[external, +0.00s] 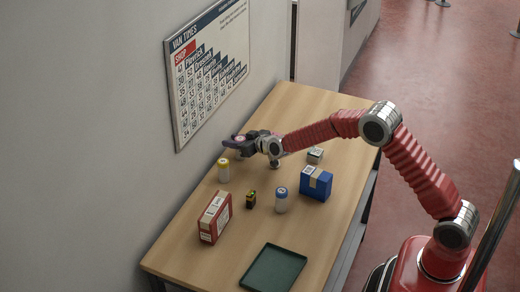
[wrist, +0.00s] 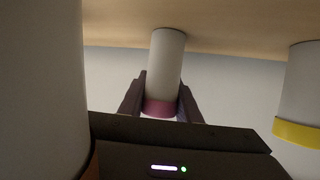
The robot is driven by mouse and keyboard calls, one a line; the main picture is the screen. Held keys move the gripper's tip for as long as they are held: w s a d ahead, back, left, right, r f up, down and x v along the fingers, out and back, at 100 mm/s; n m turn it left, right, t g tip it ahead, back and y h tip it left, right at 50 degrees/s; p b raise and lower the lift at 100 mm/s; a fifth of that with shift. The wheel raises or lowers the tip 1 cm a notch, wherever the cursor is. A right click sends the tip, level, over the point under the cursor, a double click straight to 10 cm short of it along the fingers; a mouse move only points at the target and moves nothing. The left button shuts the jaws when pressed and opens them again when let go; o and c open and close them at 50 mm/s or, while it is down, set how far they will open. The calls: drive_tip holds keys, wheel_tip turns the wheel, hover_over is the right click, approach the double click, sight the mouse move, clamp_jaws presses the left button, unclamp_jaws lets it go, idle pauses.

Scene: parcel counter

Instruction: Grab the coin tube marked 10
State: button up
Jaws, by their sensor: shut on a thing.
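A white coin tube with a pink-purple band (wrist: 166,65) stands between my two dark fingers in the wrist view, which shows the table at the top. My gripper (wrist: 161,98) is shut on this tube near its banded end. In the external view my gripper (external: 238,142) is at the far left side of the table by the wall, with a bit of the tube's pink top (external: 240,138) showing between the fingers. Most of the tube is hidden there. I cannot read a number on it. The tube's other end appears to be at the table top.
A yellow-capped tube (external: 223,170) stands close by; its yellow band (wrist: 298,131) shows in the wrist view. A blue-capped tube (external: 281,201), red box (external: 214,219), blue box (external: 316,185), small black-yellow item (external: 251,200), small box (external: 315,155) and green tray (external: 273,270) are on the table.

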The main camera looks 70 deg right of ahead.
drive_tip(key=shift+s+f, duration=0.2)
drive_tip(key=shift+f, duration=0.35)
wheel_tip(320, 180, up, 11)
drive_tip(key=shift+w+f, duration=0.2)
idle(0.4)
